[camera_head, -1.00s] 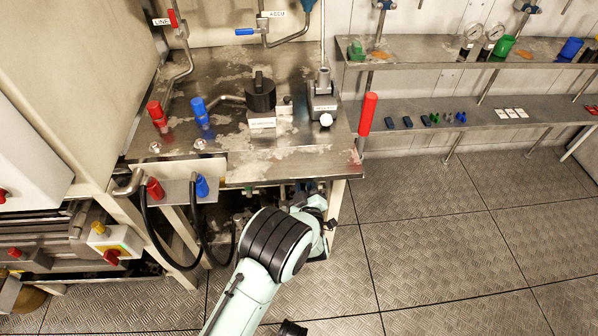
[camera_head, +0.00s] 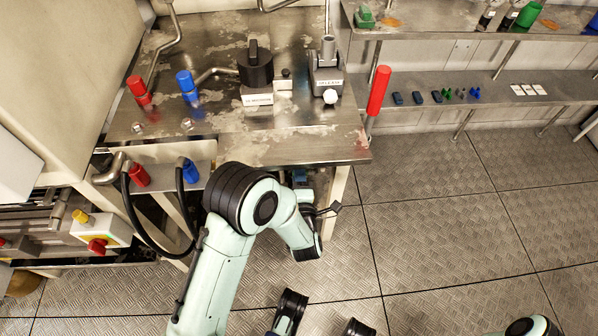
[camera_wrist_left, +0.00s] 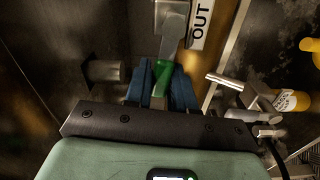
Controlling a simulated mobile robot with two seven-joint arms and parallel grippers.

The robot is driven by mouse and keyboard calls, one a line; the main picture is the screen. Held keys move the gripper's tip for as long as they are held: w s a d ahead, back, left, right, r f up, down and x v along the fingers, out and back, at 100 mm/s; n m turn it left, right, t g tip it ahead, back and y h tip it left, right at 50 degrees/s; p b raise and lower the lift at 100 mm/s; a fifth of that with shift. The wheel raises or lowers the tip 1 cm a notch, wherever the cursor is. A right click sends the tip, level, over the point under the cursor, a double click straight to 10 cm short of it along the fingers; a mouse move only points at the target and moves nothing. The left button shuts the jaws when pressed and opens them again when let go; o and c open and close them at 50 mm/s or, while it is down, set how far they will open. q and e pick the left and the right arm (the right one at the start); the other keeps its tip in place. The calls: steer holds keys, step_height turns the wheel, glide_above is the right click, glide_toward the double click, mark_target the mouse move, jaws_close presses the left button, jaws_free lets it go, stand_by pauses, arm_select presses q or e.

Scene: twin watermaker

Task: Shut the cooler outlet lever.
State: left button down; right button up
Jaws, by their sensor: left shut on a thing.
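In the left wrist view, the lever (camera_wrist_left: 172,38) is a flat grey metal bar with a green end (camera_wrist_left: 161,74), beside a white label reading "OUT" (camera_wrist_left: 201,24). My left gripper (camera_wrist_left: 162,82) has blue fingers on both sides of the green end and is shut on it. In the head view, my left arm reaches under the front edge of the workbench (camera_head: 290,148); its fingers and the lever are mostly hidden there. My right gripper cannot be made out.
Red (camera_head: 139,176) and blue (camera_head: 190,171) hose connectors hang at the bench front with black hoses. A red cylinder (camera_head: 379,90) stands at the bench's right corner. In the left wrist view, pipe fittings and a yellow-banded part (camera_wrist_left: 290,100) lie right of the gripper. The floor at right is clear.

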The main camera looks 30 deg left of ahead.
arm_select(q)
steer(key=shift+f+n, duration=0.35)
steer(key=shift+n, duration=0.25)
arm_select(e)
steer(key=shift+s+f, duration=0.2)
steer(key=shift+s, duration=0.55)
arm_select(q)
steer(key=c, duration=1)
jaws_free()
steer(key=shift+c, duration=0.2)
steer(key=p+v, duration=0.2)
steer(key=v, duration=1.1)
steer(key=shift+s, duration=0.25)
arm_select(e)
steer(key=shift+t, duration=0.6)
steer(key=w, duration=0.1)
steer(key=w+r, duration=0.1)
steer(key=w, duration=0.1)
steer(key=w+r, duration=0.1)
steer(key=shift+w+a+r, duration=0.25)
steer(key=shift+w, duration=0.15)
arm_select(q)
steer(key=shift+d, duration=0.1)
